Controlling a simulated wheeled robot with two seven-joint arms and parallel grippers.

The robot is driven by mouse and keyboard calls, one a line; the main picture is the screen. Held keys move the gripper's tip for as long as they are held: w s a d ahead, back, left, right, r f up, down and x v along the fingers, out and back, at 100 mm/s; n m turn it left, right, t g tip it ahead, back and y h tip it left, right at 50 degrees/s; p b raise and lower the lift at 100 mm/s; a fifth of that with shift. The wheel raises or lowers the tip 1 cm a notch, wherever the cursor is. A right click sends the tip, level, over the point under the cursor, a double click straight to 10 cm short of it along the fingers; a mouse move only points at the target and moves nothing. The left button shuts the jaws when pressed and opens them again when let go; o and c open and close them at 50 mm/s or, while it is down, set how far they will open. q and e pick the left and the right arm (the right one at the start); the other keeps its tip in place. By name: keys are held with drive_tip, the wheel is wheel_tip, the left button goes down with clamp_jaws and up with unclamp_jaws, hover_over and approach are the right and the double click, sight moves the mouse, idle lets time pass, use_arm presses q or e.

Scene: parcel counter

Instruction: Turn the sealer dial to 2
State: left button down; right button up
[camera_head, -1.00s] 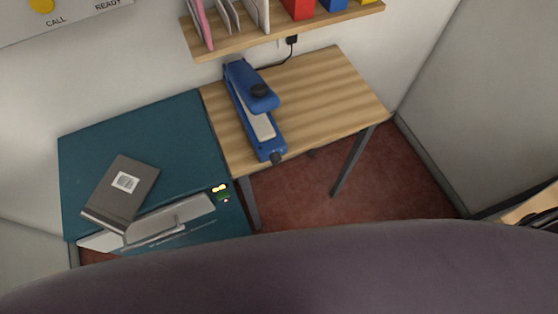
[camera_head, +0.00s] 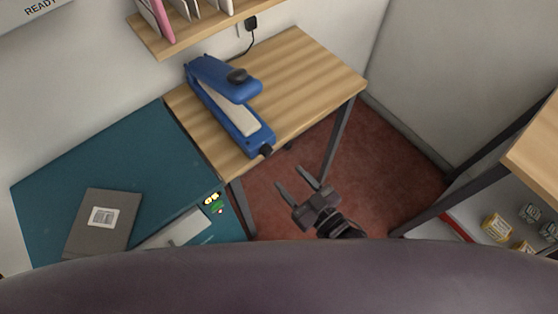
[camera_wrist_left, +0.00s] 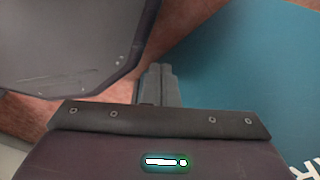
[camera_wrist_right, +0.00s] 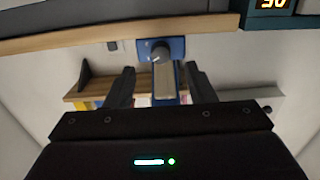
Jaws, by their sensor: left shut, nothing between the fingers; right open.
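The blue sealer (camera_head: 228,105) stands on the wooden table. A dark dial (camera_head: 265,150) sits on its near end. In the right wrist view the dial (camera_wrist_right: 160,50) is a grey knob with a light mark on the sealer's blue end face (camera_wrist_right: 177,47); I cannot read its numbers. My right gripper (camera_head: 293,178) is open and empty, in front of the table's near edge and apart from the dial. In the right wrist view the dial appears between its fingers (camera_wrist_right: 159,70), farther off. My left gripper (camera_wrist_left: 160,68) is shut and empty, seen only in its wrist view.
The wooden table (camera_head: 300,65) is bare right of the sealer. A teal counter (camera_head: 130,160) at left holds a grey parcel (camera_head: 82,235). A wall shelf (camera_head: 190,38) hangs behind. A shelf unit (camera_head: 540,150) with small goods stands at right. Red floor lies between.

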sight(270, 155)
drive_tip(key=x, duration=0.4)
drive_tip(key=r+p+x, duration=0.1)
drive_tip(key=x, duration=0.1)
drive_tip(key=shift+w+a, duration=0.15)
drive_tip(key=shift+w, duration=0.15)
drive_tip(key=shift+w+a, duration=0.35)
drive_tip(key=shift+w, duration=0.05)
use_arm(q)
drive_tip(key=shift+s+d+r, duration=0.4)
drive_tip(key=shift+d+r, duration=0.1)
use_arm(e)
drive_tip(key=shift+f, duration=0.1)
drive_tip(key=c, duration=1)
